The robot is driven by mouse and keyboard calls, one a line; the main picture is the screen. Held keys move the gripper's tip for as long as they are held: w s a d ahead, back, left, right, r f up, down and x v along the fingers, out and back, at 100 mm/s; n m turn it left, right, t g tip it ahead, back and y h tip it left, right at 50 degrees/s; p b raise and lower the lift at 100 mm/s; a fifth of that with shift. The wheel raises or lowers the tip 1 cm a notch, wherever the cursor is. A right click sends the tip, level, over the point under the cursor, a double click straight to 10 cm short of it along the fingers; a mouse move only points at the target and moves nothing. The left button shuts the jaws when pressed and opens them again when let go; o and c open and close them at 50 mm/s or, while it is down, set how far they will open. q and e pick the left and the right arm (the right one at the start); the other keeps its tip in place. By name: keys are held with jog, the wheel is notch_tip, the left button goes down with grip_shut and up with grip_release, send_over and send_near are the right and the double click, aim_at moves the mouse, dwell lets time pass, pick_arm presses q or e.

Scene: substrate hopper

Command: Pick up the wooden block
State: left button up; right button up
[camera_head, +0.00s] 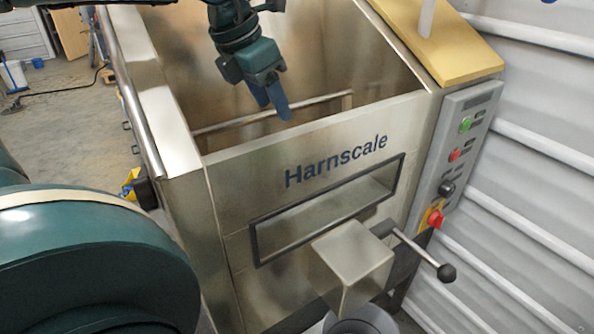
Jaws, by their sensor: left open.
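I cannot make out a wooden block in the head view; nothing in the visible part of the hopper can be told as one. My left gripper (273,104) hangs down from the top edge, over the open steel hopper (225,180) marked "Harnscale". Its blue fingers point down, a little above the hopper's front wall in the picture, and I see nothing between them. It is open. The hopper's floor is mostly hidden by its front wall. My right gripper is not in view.
A metal bar (215,126) crosses inside the hopper. A control panel (453,155) with buttons and a yellow-topped ledge (452,52) stand at the right. A black-knobbed lever (425,254) and a steel box (352,252) stick out in front. Open floor (65,125) lies left.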

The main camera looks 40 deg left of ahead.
pick_arm(q)
jog(key=x, duration=0.7)
jog(key=shift+f, duration=0.2)
jog(key=x, duration=0.5)
jog(key=shift+a+f, duration=0.15)
jog(key=shift+f, duration=0.05)
jog(key=c, duration=0.7)
jog(key=shift+c, duration=0.6)
jog(key=shift+r, duration=0.15)
